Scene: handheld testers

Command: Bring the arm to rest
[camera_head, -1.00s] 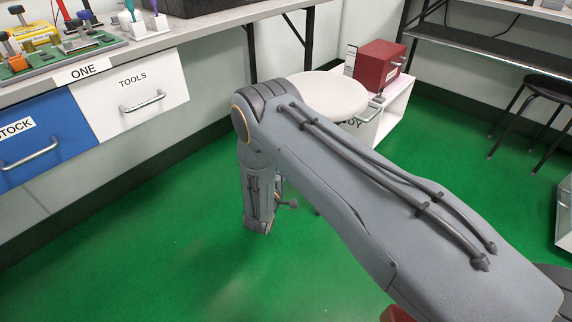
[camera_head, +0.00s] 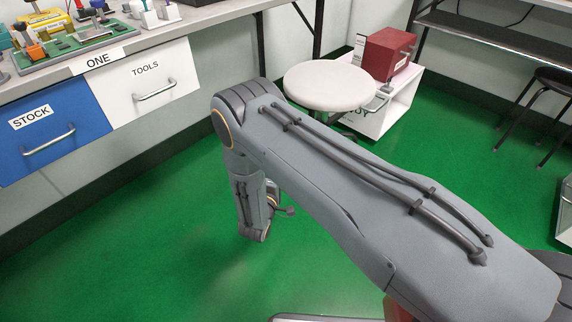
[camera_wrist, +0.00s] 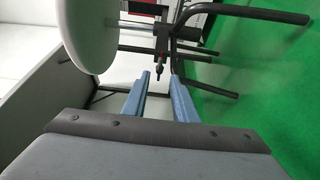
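My arm spans the head view from the lower right to the centre, bends at the elbow and hangs down over the green floor. My gripper shows in the wrist view (camera_wrist: 160,95) as two blue-grey fingers standing apart with nothing between them. In the head view the gripper itself is hard to make out at the end of the hanging forearm.
A round white stool (camera_head: 330,86) stands behind my elbow, and shows in the wrist view (camera_wrist: 88,32). Behind it is a white cart (camera_head: 392,112) with a red box (camera_head: 386,54). A workbench with a STOCK drawer (camera_head: 45,128) and a TOOLS drawer (camera_head: 150,82) lines the left. The floor (camera_head: 150,250) is clear at lower left.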

